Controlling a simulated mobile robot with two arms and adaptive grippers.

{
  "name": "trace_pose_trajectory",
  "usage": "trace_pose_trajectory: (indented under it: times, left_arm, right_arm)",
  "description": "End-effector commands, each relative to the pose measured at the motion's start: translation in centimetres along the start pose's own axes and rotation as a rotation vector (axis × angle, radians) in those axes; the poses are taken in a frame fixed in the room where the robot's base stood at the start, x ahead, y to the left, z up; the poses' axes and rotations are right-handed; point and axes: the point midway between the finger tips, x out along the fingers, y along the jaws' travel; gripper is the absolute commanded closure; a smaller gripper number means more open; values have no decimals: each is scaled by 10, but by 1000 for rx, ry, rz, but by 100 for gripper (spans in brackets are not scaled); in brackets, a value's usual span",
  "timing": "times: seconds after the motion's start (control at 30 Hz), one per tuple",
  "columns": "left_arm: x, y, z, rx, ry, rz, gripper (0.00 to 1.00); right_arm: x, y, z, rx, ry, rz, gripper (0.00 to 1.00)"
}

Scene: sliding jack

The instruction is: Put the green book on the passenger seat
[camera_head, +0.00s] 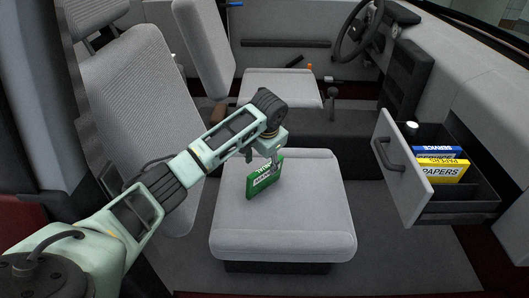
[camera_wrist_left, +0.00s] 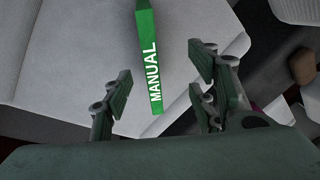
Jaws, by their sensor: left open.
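The green book (camera_head: 263,182), its spine marked MANUAL, is on the light grey passenger seat cushion (camera_head: 315,215), towards its left rear part. It looks tilted, and I cannot tell how it rests. My left gripper (camera_head: 272,163) is right at the book's upper edge in the head view. In the left wrist view the gripper (camera_wrist_left: 160,85) is open, and the book (camera_wrist_left: 150,65) shows in the gap between its fingers with no clear contact. The right gripper is not in view.
An open drawer (camera_head: 396,170) at the right holds a blue SERVICE book (camera_head: 440,152) and a yellow PAPERS book (camera_head: 443,171). The passenger backrest (camera_head: 140,90) rises at the left. The driver seat (camera_head: 280,87) and steering wheel (camera_head: 358,30) are at the back.

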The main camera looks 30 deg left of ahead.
Motion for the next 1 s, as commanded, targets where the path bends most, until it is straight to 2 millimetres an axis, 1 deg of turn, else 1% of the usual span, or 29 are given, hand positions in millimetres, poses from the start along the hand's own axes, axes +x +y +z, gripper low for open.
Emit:
trace_pose_trajectory:
  times: [0.03, 0.1, 0.27, 1.0]
  left_arm:
    - [-10, 0, -1, 1, 2, 0, 47]
    - [-19, 0, -1, 0, 1, 1, 47]
    - [-29, 0, 0, -1, 0, 1, 47]
    - [-30, 0, 0, 0, -1, 1, 47]
  right_arm:
    - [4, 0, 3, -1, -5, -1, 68]
    - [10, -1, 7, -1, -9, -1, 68]
    - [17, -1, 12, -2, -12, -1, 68]
    - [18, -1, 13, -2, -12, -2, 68]
